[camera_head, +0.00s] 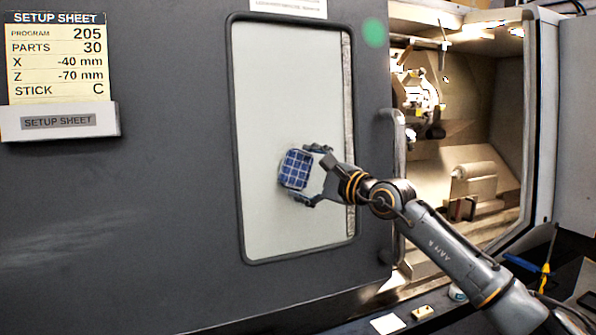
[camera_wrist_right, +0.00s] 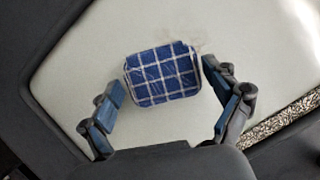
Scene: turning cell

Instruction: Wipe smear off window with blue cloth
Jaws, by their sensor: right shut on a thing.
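The blue cloth (camera_head: 296,169), a checked pad with white lines, is at the window pane (camera_head: 285,80), a little below its middle. My right gripper (camera_head: 302,174) is shut on the cloth, its fingers at opposite sides. In the right wrist view the cloth (camera_wrist_right: 162,76) lies between the fingers against the pale pane (camera_wrist_right: 90,55). A faint brownish smear (camera_wrist_right: 203,38) shows on the pane just beyond the cloth's upper right corner. The cloth hides the pane behind it. My left gripper is not in view.
A door handle (camera_head: 398,150) stands right of the window. The machine opening (camera_head: 470,120) beyond it is lit and open. A setup sheet (camera_head: 58,60) hangs at the left. A white card (camera_head: 387,324) and small items lie at the bottom right.

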